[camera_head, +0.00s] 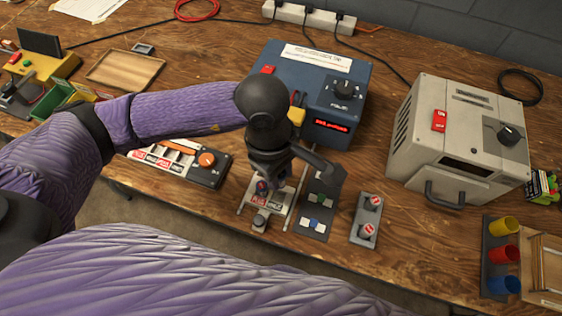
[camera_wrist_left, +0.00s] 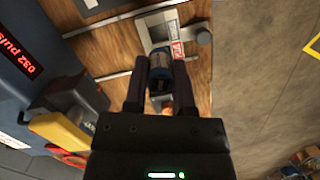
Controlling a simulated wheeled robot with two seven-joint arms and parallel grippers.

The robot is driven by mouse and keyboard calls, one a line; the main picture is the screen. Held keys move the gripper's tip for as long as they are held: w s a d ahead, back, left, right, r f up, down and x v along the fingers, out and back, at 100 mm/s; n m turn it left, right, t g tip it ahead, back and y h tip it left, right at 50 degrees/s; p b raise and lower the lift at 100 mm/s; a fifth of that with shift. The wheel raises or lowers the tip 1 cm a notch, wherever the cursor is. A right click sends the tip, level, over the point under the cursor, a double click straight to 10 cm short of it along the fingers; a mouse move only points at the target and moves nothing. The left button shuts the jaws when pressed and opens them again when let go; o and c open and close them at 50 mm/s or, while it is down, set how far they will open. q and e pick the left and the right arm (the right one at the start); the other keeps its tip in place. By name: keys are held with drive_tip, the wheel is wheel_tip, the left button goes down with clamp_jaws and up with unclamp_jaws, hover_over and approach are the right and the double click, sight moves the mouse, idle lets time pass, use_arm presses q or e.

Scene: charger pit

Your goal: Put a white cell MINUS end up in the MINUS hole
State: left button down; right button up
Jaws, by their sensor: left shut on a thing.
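My left gripper (camera_head: 263,186) is shut on a small cylindrical cell (camera_wrist_left: 160,66). In the left wrist view the cell stands between the two fingers, with a dark blue band and a paler part. I cannot tell which end is up. The gripper points down over a grey plate (camera_head: 275,203) with red and white labels, in front of the blue box. The same plate shows past the cell in the left wrist view (camera_wrist_left: 160,30). The MINUS hole cannot be made out; the gripper covers part of the plate. My right gripper is not in view.
A blue box (camera_head: 300,75) with a dial and red display stands behind the gripper. A dark panel with small coloured squares (camera_head: 318,205) and a plate with two round knobs (camera_head: 363,219) lie to the right. A labelled rack (camera_head: 207,168) is left. A grey box (camera_head: 455,130) stands farther right.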

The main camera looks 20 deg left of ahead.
sight(281, 200)
use_arm(q)
drive_tip(key=shift+a+f, duration=0.1)
drive_tip(key=shift+f, duration=0.2)
drive_tip(key=shift+a+f+b, duration=0.1)
drive_tip(key=shift+f+b, duration=0.2)
drive_tip(key=shift+b, duration=0.1)
wheel_tip(281, 200, down, 3)
drive_tip(key=shift+r+b, duration=0.15)
drive_tip(key=shift+b, duration=0.85)
drive_tip(key=shift+f+b, duration=0.95)
drive_tip(key=shift+f, duration=0.45)
drive_tip(key=shift+f+b, duration=0.7)
drive_tip(key=shift+f, duration=0.1)
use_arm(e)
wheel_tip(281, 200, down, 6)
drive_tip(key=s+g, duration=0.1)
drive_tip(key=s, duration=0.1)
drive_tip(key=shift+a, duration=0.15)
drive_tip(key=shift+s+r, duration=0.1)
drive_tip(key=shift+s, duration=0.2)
use_arm(q)
drive_tip(key=shift+f, duration=0.1)
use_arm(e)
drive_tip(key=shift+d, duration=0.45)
